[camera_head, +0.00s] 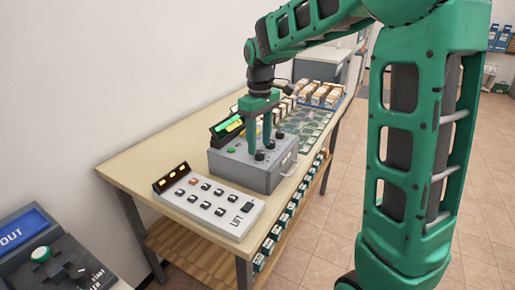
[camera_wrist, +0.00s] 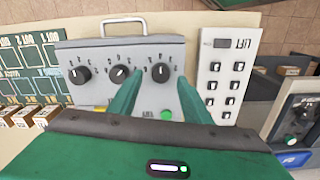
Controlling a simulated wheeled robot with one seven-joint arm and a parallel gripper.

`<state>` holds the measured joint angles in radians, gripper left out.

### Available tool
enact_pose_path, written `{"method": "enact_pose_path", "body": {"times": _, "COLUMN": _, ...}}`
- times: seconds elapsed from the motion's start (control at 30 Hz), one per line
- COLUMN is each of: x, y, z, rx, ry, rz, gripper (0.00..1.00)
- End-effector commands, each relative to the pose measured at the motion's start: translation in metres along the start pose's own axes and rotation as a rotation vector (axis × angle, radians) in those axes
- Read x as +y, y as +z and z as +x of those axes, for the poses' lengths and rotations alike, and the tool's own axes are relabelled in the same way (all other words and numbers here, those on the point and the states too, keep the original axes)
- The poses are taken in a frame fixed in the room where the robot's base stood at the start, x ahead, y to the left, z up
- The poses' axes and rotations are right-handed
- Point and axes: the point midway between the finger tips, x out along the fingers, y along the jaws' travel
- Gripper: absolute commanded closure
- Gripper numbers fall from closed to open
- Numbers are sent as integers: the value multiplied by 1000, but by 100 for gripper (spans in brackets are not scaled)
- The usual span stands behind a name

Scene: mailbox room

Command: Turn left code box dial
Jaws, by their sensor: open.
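The code box (camera_head: 240,170) is a grey case on the table with a row of dark dials on top and a handle on its side. It also shows in the wrist view (camera_wrist: 145,50). The left dial (camera_wrist: 160,72) is a round black knob nearest the lift panel; the middle dial (camera_wrist: 119,73) and right dial (camera_wrist: 83,73) sit beside it. My gripper (camera_head: 260,149) points down over the box. In the wrist view, its open green fingers (camera_wrist: 160,79) appear on either side of the left dial, with a gap to it. Contact is not visible.
The white lift panel (camera_head: 210,204) with several buttons lies beside the box. A green button (camera_wrist: 166,115) is on the box near my fingers. A display with a green screen (camera_head: 230,126) stands behind it. Cartons (camera_head: 325,95) and a dark mat (camera_head: 308,125) are farther along the table.

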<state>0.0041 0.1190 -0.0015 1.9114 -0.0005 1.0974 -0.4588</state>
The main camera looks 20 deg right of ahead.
Motion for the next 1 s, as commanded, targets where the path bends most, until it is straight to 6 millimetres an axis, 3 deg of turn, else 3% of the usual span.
{"method": "enact_pose_path", "body": {"times": 0.2, "x": 1, "y": -2, "z": -43, "rx": 4, "ry": 2, "rz": 0, "gripper": 55}}
{"method": "enact_pose_path", "body": {"times": 0.4, "x": 1, "y": -2, "z": -71, "rx": 3, "ry": 2, "rz": 0, "gripper": 55}}
{"method": "enact_pose_path", "body": {"times": 0.6, "x": 1, "y": -1, "z": -81, "rx": 2, "ry": 1, "rz": 0, "gripper": 55}}
{"method": "enact_pose_path", "body": {"times": 1.0, "x": 1, "y": -1, "z": -81, "rx": 1, "ry": 1, "rz": 0, "gripper": 55}}
